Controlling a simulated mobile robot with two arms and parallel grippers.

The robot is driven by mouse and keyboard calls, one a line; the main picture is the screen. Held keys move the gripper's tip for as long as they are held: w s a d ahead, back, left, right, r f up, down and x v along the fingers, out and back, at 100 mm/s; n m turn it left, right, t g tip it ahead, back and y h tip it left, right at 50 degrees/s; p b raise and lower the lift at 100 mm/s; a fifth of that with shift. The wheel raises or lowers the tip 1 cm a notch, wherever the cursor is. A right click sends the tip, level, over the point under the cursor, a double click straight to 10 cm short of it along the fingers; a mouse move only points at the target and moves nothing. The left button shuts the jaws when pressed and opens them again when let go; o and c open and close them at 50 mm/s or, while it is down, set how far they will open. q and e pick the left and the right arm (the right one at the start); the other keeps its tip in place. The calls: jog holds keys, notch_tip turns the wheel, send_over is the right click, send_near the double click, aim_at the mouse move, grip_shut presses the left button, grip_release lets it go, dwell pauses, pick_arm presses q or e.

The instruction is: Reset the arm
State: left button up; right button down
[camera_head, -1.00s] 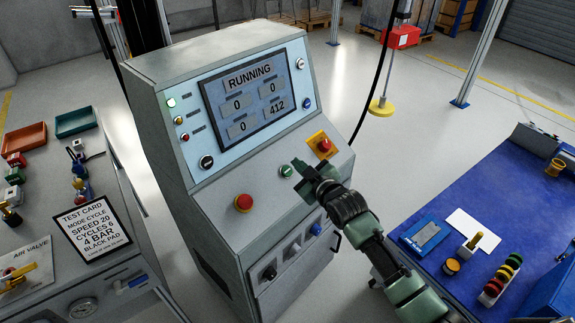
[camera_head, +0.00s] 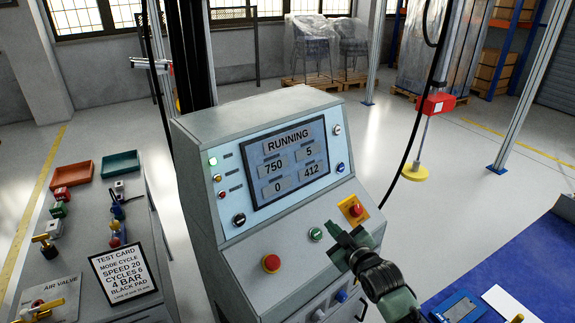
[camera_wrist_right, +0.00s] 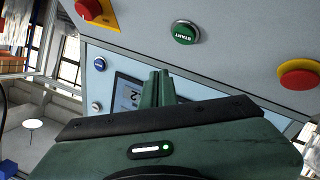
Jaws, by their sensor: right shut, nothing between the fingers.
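My right gripper (camera_head: 338,238) is in front of the sloped panel of the grey control console (camera_head: 235,262), just right of the green START button (camera_head: 315,234). In the right wrist view its two fingers (camera_wrist_right: 155,90) are together with nothing between them, and the START button (camera_wrist_right: 185,32) is beyond their tips, apart from them. The console screen (camera_head: 285,163) reads RUNNING with 750, 5, 0 and 412. My left gripper is not in view.
A red button (camera_head: 271,263) is on the panel's left and a red button on a yellow plate (camera_head: 355,210) at its right. A side table (camera_head: 150,285) with a test card (camera_head: 124,274) stands left. A blue-topped table (camera_head: 550,270) stands right.

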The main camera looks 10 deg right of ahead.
jog(key=s+a+f+m+g, duration=0.25)
jog(key=s+f+g, duration=0.4)
jog(key=s, duration=0.85)
jog(key=s+d+f+m+g+h, duration=0.1)
jog(key=s+f+m+g, duration=0.15)
jog(key=s, duration=1.05)
jog(key=s+d+f+m+g+h, duration=0.1)
jog(key=s+d+g+h, duration=0.15)
jog(key=s, duration=0.95)
notch_tip(320, 180, down, 24)
jog(key=s+a+g, duration=0.1)
jog(key=s+d+f+g, duration=0.1)
jog(key=s+d+f, duration=0.2)
jog(key=s+f, duration=1.4)
jog(key=shift+s+f, duration=0.3)
jog(key=shift+f, duration=0.05)
jog(key=shift+g+y, duration=0.25)
